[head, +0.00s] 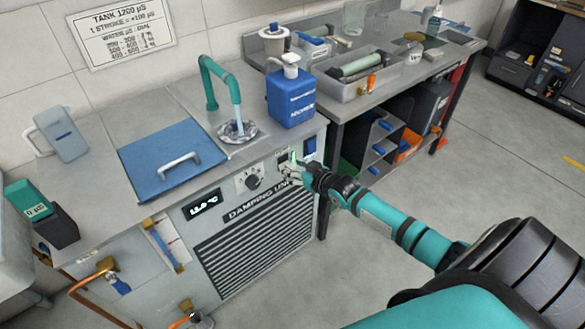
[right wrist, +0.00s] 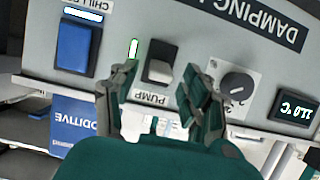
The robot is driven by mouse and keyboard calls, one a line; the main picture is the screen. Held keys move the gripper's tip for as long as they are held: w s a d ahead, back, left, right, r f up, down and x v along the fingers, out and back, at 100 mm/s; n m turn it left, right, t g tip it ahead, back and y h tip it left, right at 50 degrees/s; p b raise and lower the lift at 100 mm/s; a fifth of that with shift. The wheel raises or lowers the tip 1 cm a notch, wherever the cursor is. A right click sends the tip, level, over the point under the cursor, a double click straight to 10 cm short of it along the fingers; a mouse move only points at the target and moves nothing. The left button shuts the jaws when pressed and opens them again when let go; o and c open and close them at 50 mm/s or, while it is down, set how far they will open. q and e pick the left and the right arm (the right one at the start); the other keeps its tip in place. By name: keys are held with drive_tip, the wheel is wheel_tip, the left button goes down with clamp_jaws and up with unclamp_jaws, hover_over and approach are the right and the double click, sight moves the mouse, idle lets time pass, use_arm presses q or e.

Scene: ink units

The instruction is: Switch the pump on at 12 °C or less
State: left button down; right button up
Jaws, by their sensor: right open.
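The damping unit (head: 255,240) has a front panel with a display (head: 202,206). In the right wrist view, where the panel is upside down, the display (right wrist: 296,108) seems to read 11.0 °C. The rocker switch labelled PUMP (right wrist: 160,72) is dark and pale grey; which way it is set I cannot tell. A green lamp (right wrist: 133,48) is lit beside it. My right gripper (right wrist: 156,88) is open, with its fingers on either side of the pump switch. In the head view the right gripper (head: 291,173) partly hides the switch area. My left gripper is not in view.
A round knob (right wrist: 237,86) sits between the pump switch and the display. A blue chiller switch (right wrist: 76,45) is on the knob's opposite side. Above stand a blue bottle (head: 291,97), a teal tap (head: 220,82) and a blue lid (head: 170,158). The floor in front is clear.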

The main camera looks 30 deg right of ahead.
drive_tip(key=shift+w+f, duration=0.15)
drive_tip(key=shift+w, duration=0.35)
clamp_jaws()
drive_tip(key=r+p, duration=0.1)
drive_tip(key=p, duration=0.1)
drive_tip(key=shift+r+g+p, duration=0.1)
drive_tip(key=shift+g+p, duration=0.2)
drive_tip(key=shift+g, duration=0.1)
drive_tip(key=shift+w+g+p, duration=0.15)
drive_tip(key=shift+g+p, duration=0.25)
drive_tip(key=shift+p, duration=0.2)
drive_tip(key=shift+f, duration=0.25)
unclamp_jaws()
